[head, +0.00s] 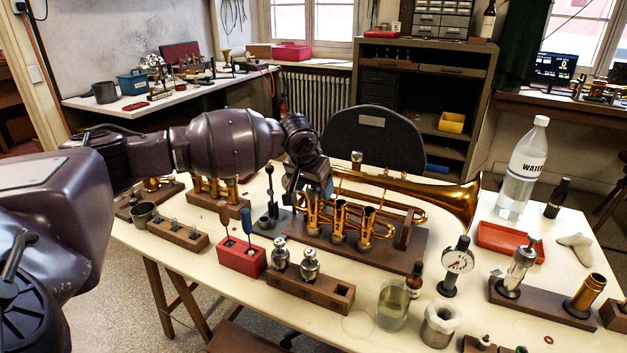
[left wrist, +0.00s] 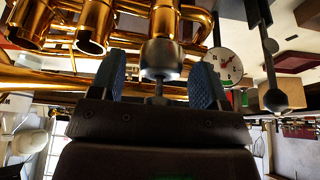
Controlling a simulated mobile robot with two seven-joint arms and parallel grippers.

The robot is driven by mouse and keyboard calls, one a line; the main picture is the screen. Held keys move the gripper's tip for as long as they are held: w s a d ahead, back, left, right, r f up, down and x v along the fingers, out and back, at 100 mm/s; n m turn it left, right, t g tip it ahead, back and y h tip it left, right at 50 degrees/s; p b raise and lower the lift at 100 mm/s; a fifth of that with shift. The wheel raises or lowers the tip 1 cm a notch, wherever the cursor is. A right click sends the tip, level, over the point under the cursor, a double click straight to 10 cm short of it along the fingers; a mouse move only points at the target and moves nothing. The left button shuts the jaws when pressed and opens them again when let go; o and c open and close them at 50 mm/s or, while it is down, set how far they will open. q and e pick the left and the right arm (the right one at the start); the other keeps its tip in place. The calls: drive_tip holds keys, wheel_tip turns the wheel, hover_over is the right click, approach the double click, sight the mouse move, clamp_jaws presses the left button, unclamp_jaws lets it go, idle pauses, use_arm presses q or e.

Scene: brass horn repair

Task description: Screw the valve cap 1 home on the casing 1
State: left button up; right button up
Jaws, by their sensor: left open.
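The brass horn lies on its wooden stand (head: 385,255) in the head view, with several upright valve casings. Casing 1 (left wrist: 164,24) is the one at my gripper in the left wrist view. Valve cap 1 (left wrist: 160,60), dark silver with a thin stem, sits at the mouth of casing 1, in line with it; I cannot tell how far its thread is in. My left gripper (head: 308,194) is open, with its blue pads on either side of the cap and gaps showing. In the head view the gripper hides the cap. The two other casings (head: 340,220) (head: 366,222) stand open. My right gripper is out of view.
A wooden block (head: 335,297) holding two valves, a red block with screwdrivers (head: 240,262), and a small lever tool (head: 269,205) stand close to the horn. A dial gauge (head: 457,260), glass jar (head: 393,304) and water bottle (head: 522,170) stand to the right.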

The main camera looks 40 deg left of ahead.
use_arm(q)
drive_tip(key=shift+w+f, duration=0.1)
drive_tip(key=shift+f, duration=0.15)
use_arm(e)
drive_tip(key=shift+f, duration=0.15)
use_arm(q)
drive_tip(key=c, duration=1.1)
drive_tip(key=shift+r+m+h+p, duration=0.15)
drive_tip(key=shift+m+h+p, duration=0.3)
drive_tip(key=shift+m, duration=0.95)
drive_tip(key=shift+m+h, duration=0.55)
drive_tip(key=shift+m, duration=0.65)
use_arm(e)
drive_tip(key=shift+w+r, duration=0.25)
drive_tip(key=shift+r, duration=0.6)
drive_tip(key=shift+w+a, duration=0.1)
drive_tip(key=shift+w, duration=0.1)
